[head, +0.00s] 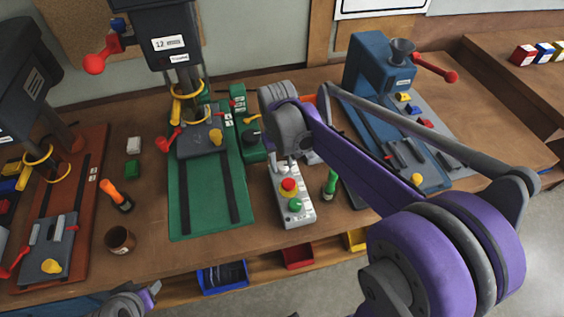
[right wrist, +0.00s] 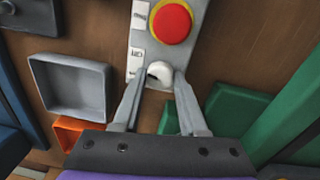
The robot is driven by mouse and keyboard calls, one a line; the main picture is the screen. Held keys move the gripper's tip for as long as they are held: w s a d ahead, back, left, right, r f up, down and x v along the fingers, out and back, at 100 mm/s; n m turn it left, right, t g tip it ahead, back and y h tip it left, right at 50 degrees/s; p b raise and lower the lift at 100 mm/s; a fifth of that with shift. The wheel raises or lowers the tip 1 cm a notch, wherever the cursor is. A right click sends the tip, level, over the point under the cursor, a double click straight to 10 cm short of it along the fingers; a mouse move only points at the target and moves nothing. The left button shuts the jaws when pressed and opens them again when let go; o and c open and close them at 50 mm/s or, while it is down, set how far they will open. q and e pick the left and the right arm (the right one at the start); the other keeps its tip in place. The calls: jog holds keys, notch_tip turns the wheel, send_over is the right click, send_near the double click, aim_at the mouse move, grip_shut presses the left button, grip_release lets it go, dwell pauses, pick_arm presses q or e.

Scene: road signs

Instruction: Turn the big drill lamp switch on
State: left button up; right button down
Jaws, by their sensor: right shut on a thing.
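The big drill (head: 165,45), marked 12 mm, stands on a green base plate (head: 207,215) at the left of centre. A grey control box (head: 294,211) right of that plate has a red button on yellow (head: 289,187) and a green button. In the right wrist view, the red button (right wrist: 171,22) is above a white knob (right wrist: 160,72) with small labels beside it. My right gripper (right wrist: 158,78) is shut on the white knob; its fingers are mostly hidden in the head view. My left gripper (head: 148,295) shows partly at the bottom edge, its jaws unclear.
A smaller dark drill (head: 25,80) stands at the far left. A blue machine (head: 378,68) with a red handle is at the back right. A grey tray (right wrist: 70,85) is near my right gripper.

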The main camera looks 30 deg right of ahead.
aim_at(281, 167)
jog(key=n, duration=0.4)
jog(key=shift+n, duration=0.3)
jog(key=shift+n+b, duration=0.4)
jog(key=shift+n, duration=1.6)
jog(key=shift+c, duration=2.2)
grip_release()
jog(key=shift+r, duration=0.1)
notch_tip(281, 167, up, 11)
jog(key=shift+s+a+p, duration=0.2)
jog(key=shift+p, duration=0.1)
